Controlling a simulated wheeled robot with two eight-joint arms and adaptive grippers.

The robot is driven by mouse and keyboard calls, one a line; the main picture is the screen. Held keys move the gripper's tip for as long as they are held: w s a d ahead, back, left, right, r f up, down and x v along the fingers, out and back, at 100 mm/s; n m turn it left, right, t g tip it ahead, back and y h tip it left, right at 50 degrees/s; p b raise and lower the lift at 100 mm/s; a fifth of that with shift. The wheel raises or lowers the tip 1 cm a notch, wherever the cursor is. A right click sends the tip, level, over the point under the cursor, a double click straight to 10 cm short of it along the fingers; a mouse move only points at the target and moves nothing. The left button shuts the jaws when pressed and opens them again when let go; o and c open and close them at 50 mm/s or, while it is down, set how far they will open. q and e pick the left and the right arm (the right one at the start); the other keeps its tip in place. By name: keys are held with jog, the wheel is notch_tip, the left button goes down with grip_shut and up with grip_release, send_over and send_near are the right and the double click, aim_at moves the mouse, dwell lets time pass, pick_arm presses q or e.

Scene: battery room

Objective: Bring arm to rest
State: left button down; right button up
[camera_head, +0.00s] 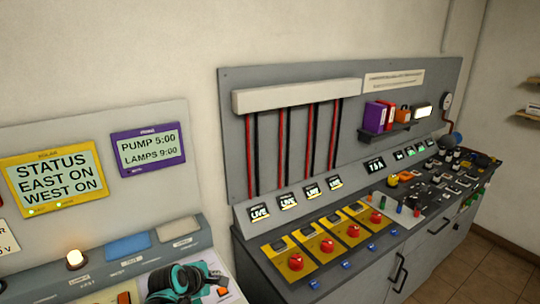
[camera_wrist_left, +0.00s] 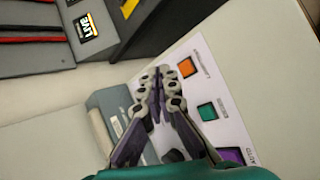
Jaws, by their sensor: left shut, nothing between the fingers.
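My left gripper (camera_head: 187,282) is teal and dark, at the bottom of the head view, over the front of the left console. In the left wrist view its two jointed fingers (camera_wrist_left: 167,78) are drawn close together with nothing held between them. They are above a white card (camera_wrist_left: 215,70) with an orange square (camera_wrist_left: 188,67), a teal square (camera_wrist_left: 207,111) and a purple patch (camera_wrist_left: 232,156). I cannot tell whether the fingertips touch the card. My right gripper does not show in either view.
The left console carries a lit lamp (camera_head: 75,259), a blue pad (camera_head: 128,246), a yellow status display (camera_head: 53,180) and a purple pump display (camera_head: 147,151). To the right, a grey bench has several red knobs (camera_head: 327,246), LIVE meters (camera_head: 260,212) and a shelf (camera_head: 385,132).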

pick_arm(q)
jog(key=s+r+m+g+y, duration=0.1)
jog(key=s+r+m+y, duration=0.1)
jog(key=s+m, duration=1.7)
jog(key=s, duration=0.3)
jog(key=shift+a+r+m+y, duration=0.2)
jog(key=shift+m+y, duration=0.1)
jog(key=shift+y, duration=0.1)
